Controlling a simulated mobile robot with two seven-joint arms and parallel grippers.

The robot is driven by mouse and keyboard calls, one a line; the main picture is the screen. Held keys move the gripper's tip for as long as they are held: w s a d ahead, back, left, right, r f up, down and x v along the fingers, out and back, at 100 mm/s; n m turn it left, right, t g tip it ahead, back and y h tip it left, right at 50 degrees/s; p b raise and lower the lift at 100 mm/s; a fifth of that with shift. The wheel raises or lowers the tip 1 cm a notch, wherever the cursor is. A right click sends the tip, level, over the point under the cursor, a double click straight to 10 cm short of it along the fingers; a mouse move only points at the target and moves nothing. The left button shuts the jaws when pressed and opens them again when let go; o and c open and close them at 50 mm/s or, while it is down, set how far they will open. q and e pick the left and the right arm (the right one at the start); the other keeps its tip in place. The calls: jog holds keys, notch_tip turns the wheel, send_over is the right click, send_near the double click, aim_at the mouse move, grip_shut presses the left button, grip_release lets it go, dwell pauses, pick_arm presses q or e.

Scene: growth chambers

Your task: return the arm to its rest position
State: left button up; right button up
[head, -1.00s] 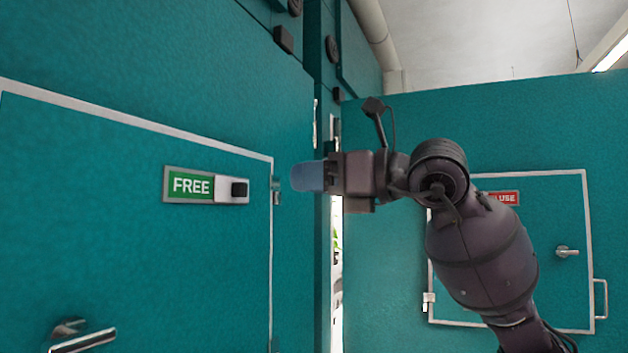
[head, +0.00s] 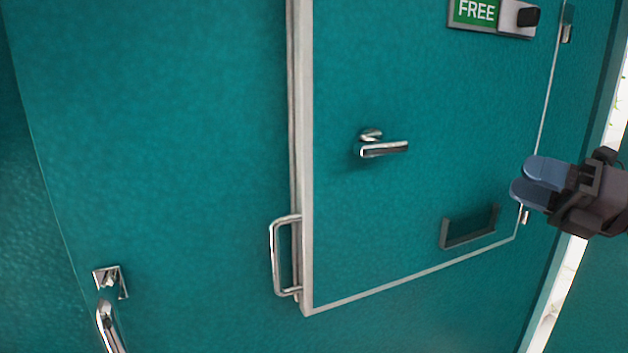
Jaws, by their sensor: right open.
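My right gripper (head: 530,181) is at the right edge of the head view, with blue fingertips pointing left. It is open, with a small gap between the fingers and nothing held. It is in front of the lower right part of a teal door (head: 430,90) with a pale frame, apart from the handle. Most of my right arm is out of the picture. My left gripper is not in view.
The door has a lever handle (head: 382,147), a green FREE sign (head: 476,12), a dark bracket (head: 470,227) and a pull bar (head: 285,256) at its left edge. Another metal handle (head: 108,322) is at lower left. A bright gap (head: 568,285) shows at right.

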jog(key=s+d+f+m+t+h, duration=0.15)
jog(key=f+m+h, duration=0.35)
jog(key=f+m, duration=0.5)
jog(key=s+d+f+m+t+h, duration=0.1)
jog(key=f+m+t+h, duration=0.25)
jog(key=f+m, duration=0.6)
jog(key=s+d+f+m+t+h, duration=0.15)
jog(key=f+m+h, duration=0.45)
jog(key=f, duration=0.7)
jog(key=s+a+f+m+g+h, duration=0.1)
jog(key=s+a+f+m+g, duration=0.2)
jog(key=f, duration=0.8)
jog(key=s+a+f+m+g, duration=0.4)
jog(key=s+f+m, duration=0.2)
jog(key=s+f, duration=0.5)
jog(key=shift+s+a+m+h, duration=0.15)
jog(key=shift+s+m+h, duration=0.2)
jog(key=shift+s, duration=0.1)
